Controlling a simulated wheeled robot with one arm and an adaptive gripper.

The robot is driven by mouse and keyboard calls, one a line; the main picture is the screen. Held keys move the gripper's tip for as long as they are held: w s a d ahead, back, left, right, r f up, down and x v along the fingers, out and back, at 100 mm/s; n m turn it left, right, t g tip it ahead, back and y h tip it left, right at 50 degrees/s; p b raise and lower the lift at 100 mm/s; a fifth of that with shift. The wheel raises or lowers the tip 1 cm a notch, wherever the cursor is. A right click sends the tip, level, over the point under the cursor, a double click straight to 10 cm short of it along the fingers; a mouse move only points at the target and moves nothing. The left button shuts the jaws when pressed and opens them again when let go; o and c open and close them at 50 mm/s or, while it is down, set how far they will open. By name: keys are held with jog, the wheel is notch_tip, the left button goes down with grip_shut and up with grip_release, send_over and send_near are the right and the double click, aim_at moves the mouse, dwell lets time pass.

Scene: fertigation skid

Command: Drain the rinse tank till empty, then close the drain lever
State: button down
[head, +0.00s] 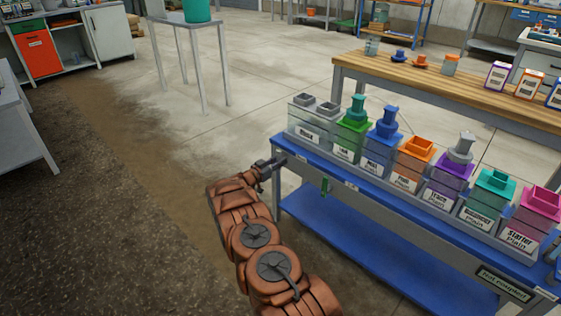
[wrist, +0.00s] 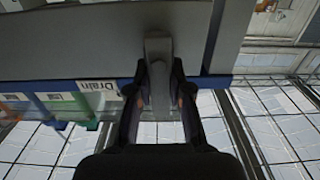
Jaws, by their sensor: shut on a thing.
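My gripper (head: 270,164) is at the left end of the blue bench skid in the head view. In the wrist view its two dark fingers (wrist: 160,90) are shut on a grey lever (wrist: 158,52), one finger on each side. A white label reading "Drain" (wrist: 97,88) is on the blue edge just left of the lever. The leftmost tank (head: 306,122), a clear box with two grey square tops, stands on the bench above the gripper; I take it as the rinse tank. Its label is too small to read surely, and its liquid level cannot be told.
Several tanks with coloured tops, such as the green one (head: 352,140) and orange one (head: 414,165), line the bench to the right. A wooden table (head: 470,97) stands behind.

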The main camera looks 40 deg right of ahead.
jog(key=c, duration=1)
grip_release()
jog(key=shift+c, duration=0.2)
jog(key=shift+a, duration=0.1)
jog(key=s+a, duration=0.1)
jog(key=a, duration=1)
jog(key=shift+s+a, duration=0.25)
jog(key=shift+a, duration=0.15)
